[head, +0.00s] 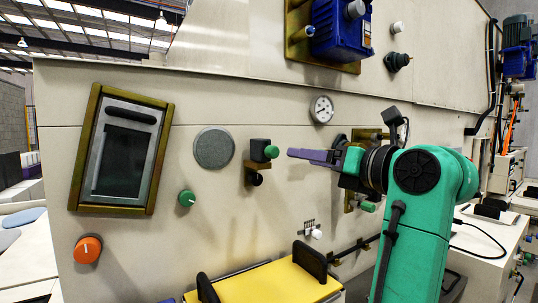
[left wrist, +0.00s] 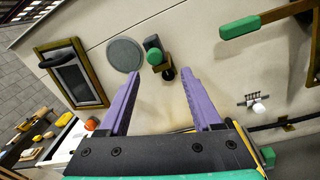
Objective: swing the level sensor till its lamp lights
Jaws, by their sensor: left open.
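What looks like the level sensor (head: 259,147) is a small black block with a green round cap, on a brass bracket on the cream panel. A black knob (head: 257,180) sits below it. The sensor also shows in the left wrist view (left wrist: 153,56), beyond my fingertips. I cannot make out a lit lamp on it. My left gripper (head: 291,153), with purple fingers, is just right of the sensor in the head view. Its fingers are open and empty in the left wrist view (left wrist: 161,73), with a gap between them and the sensor. My right gripper is out of view.
A grey disc (head: 214,148) and a green knob (head: 187,198) are left of the sensor; a brass-framed window (head: 125,150) is farther left. A gauge (head: 321,109) is above. A green-ended brass lever (left wrist: 250,25) is at upper right in the wrist view. A yellow-topped box (head: 262,284) stands below.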

